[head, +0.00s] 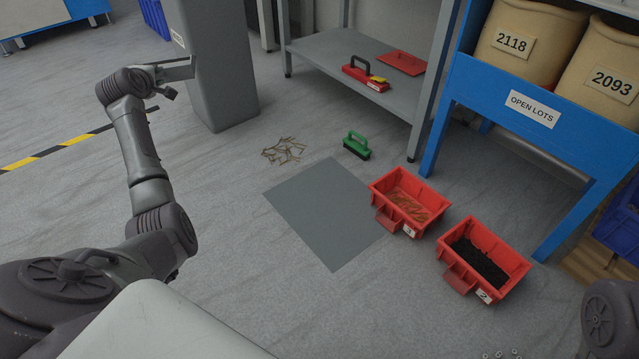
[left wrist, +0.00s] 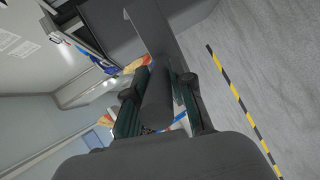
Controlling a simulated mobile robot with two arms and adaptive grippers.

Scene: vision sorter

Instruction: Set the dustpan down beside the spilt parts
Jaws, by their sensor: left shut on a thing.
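My left gripper (head: 160,77) is raised at the upper left, well above the floor. It is shut on a grey piece that I take to be the dustpan (left wrist: 153,30); in the left wrist view its dark grip lies between the fingers and a flat part extends beyond them. In the head view the dustpan (head: 181,70) shows edge-on, in front of a grey pillar. The spilt parts (head: 284,150) are thin brown pieces scattered on the floor, apart from the dustpan and to its right. My right gripper is out of view; only part of the right arm shows.
A grey floor mat (head: 328,215) lies in front. Red bins (head: 410,199) (head: 484,259) stand at right. The grey pillar (head: 218,65) and a grey shelf (head: 345,60) stand behind. Floor left of the spill is clear.

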